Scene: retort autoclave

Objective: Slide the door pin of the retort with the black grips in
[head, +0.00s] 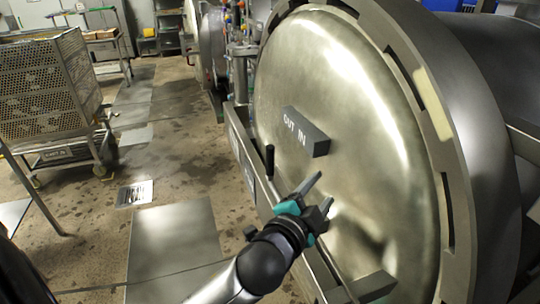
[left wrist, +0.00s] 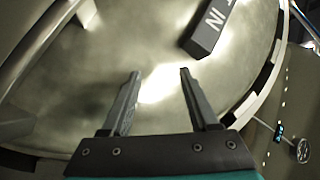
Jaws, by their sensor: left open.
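The large round metal retort door (head: 350,110) fills the right half of the head view. A dark block lettered "OUT IN" (head: 306,132) sits on the door; its "IN" end also shows at the top of the left wrist view (left wrist: 208,30). A short upright black grip (head: 270,159) stands at the rail left of the block. My left gripper (head: 318,194), with teal parts, is open and empty in front of the door, below the block. In the left wrist view its two fingers (left wrist: 160,76) are apart with only door surface between them. My right gripper is not seen.
A perforated metal basket on a trolley (head: 48,85) stands at the left. Another retort (head: 212,40) and piping are at the back. A metal rail (head: 262,180) runs along the door's front. The floor (head: 160,190) between trolley and retort is mostly clear.

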